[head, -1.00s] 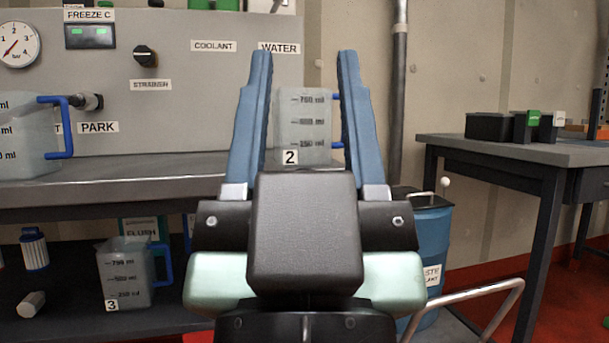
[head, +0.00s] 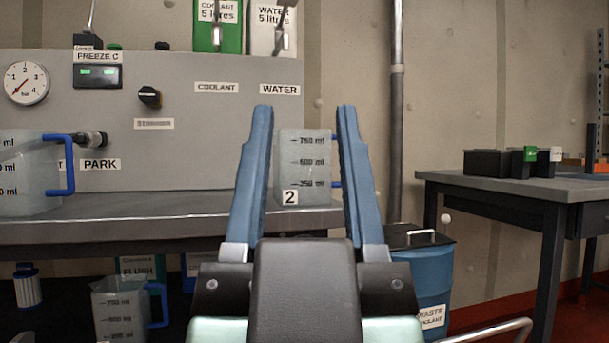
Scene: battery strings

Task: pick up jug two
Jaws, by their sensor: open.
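Jug two (head: 305,165) is a clear measuring jug with level marks, a "2" label low on its left and a blue handle on its right side. It stands upright on the grey bench (head: 150,208) near its right end, below the WATER label. My gripper (head: 305,108) is open, with its two blue fingers on either side of the jug in the picture. The fingers hide part of the handle. I cannot tell how far the fingertips are from the jug in depth.
Another jug (head: 30,185) with a blue handle stands at the bench's left. A further jug (head: 122,312) is on the lower shelf. A blue waste drum (head: 430,275) stands right of the bench. A dark side table (head: 520,185) holds small boxes. Coolant and water containers (head: 270,28) sit above the panel.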

